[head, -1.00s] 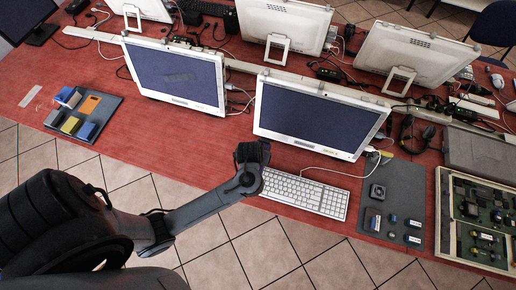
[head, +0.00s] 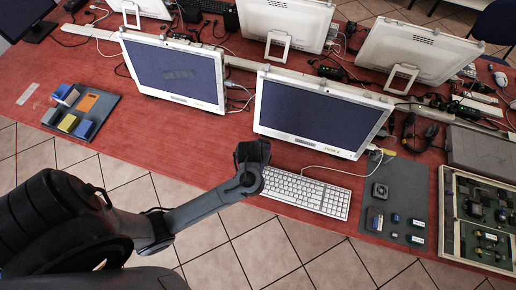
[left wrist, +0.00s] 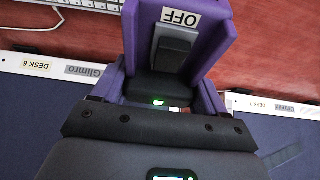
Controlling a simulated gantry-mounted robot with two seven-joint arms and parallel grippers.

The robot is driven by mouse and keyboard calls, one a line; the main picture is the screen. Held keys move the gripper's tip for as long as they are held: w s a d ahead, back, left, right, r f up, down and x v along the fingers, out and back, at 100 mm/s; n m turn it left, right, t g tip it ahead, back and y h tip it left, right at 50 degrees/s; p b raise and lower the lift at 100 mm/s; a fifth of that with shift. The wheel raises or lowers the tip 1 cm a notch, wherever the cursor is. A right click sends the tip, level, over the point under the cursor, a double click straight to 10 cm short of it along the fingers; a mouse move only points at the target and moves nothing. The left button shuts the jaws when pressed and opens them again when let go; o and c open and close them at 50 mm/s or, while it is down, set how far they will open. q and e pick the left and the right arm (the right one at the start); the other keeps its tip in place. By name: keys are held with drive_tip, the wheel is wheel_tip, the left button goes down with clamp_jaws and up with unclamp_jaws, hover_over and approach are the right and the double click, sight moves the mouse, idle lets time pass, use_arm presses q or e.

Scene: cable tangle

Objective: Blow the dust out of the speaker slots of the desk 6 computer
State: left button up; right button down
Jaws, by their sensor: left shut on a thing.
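The desk 6 computer (head: 318,112) is the right front white all-in-one; its "DESK 6" label shows along its lower bezel in the left wrist view (left wrist: 36,65). Its speaker slots cannot be made out. My left arm comes in from the lower left, its dark end (head: 252,160) in front of the gap between the front screens. In the left wrist view my left gripper (left wrist: 155,105) is shut on a purple device (left wrist: 205,42) with a grey switch and an "OFF" label. Where purple fingers and device meet is hard to tell. My right gripper is not in view.
The desk 7 computer (head: 177,75) stands to the left. A white keyboard (head: 305,190) lies in front of desk 6. A grey mat with small parts (head: 405,185) and an open case (head: 475,215) are at right; another mat (head: 100,105) is at left. Cables run behind the screens.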

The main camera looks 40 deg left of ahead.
use_arm(q)
drive_tip(key=shift+d, duration=0.15)
idle(0.4)
drive_tip(key=shift+w+d+r+p, duration=0.1)
drive_tip(key=shift+w+d+p, duration=0.1)
drive_tip(key=shift+d+p, duration=0.1)
drive_tip(key=shift+w+d, duration=0.3)
drive_tip(key=shift+d, duration=0.2)
drive_tip(key=shift+p, duration=0.4)
idle(0.5)
drive_tip(key=shift+r+p, duration=0.5)
wheel_tip(320, 180, up, 5)
drive_tip(key=p, duration=0.5)
drive_tip(key=shift+p, duration=0.3)
drive_tip(key=shift+f, duration=0.1)
